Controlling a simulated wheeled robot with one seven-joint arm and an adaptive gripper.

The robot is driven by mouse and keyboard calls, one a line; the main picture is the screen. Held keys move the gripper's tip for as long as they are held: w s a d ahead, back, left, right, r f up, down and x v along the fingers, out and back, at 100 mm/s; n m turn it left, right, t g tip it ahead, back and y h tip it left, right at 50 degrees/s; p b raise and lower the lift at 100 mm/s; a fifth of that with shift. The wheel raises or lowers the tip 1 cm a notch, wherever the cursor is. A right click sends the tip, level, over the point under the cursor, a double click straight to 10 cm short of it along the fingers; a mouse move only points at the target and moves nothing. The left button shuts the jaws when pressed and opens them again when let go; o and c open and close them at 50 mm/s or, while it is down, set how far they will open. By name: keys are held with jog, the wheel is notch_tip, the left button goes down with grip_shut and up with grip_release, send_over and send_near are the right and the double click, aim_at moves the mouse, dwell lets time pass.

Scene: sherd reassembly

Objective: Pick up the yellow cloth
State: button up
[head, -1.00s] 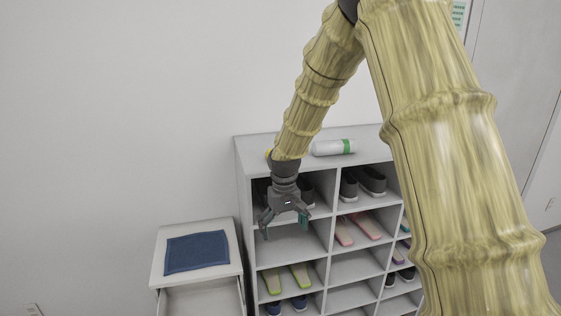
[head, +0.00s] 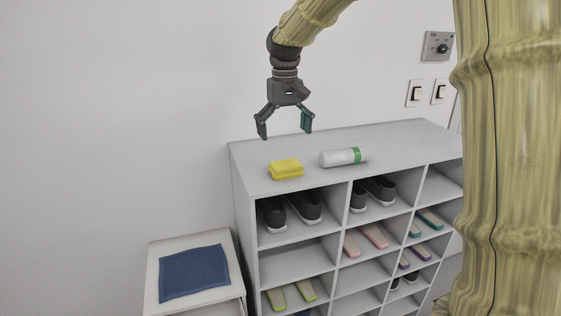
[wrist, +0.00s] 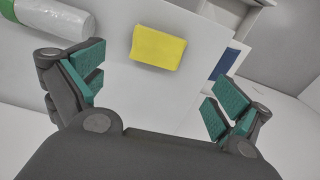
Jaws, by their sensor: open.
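The yellow cloth (head: 286,169) is a small folded pad on the white top of the shoe shelf (head: 400,140), near its left front edge. It also shows in the wrist view (wrist: 158,47), beyond and between my fingers. My gripper (head: 286,134) is open and empty. It hangs above the shelf top with its fingers pointing down, apart from the cloth. In the wrist view the teal finger pads (wrist: 160,95) are spread wide with nothing between them.
A white bottle with a green band (head: 344,157) lies just right of the cloth. Shoes (head: 290,209) and slippers fill some cubbies below. A lower white cabinet at the left bears a blue cloth (head: 194,273). The wall has switches (head: 415,93) at the right.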

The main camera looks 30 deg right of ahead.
aim_at(286, 164)
jog(key=shift+w+a, duration=0.1)
jog(key=shift+w, duration=0.1)
jog(key=f, duration=0.1)
jog(key=f+p, duration=0.1)
jog(key=f, duration=0.3)
jog(key=shift+s+d+f+p, duration=0.1)
jog(key=shift+d+p, duration=0.2)
jog(key=shift+s+a+f+p, duration=0.1)
jog(key=shift+s+f+p, duration=0.05)
jog(key=shift+f+p, duration=0.35)
jog(key=f+p, duration=0.1)
jog(key=f, duration=0.2)
jog(key=shift+d+f, duration=0.1)
jog(key=shift+d, duration=0.1)
jog(key=shift+a+f+p, duration=0.1)
jog(key=shift+f+p, duration=0.2)
jog(key=shift+f, duration=0.2)
jog(key=c, duration=0.9)
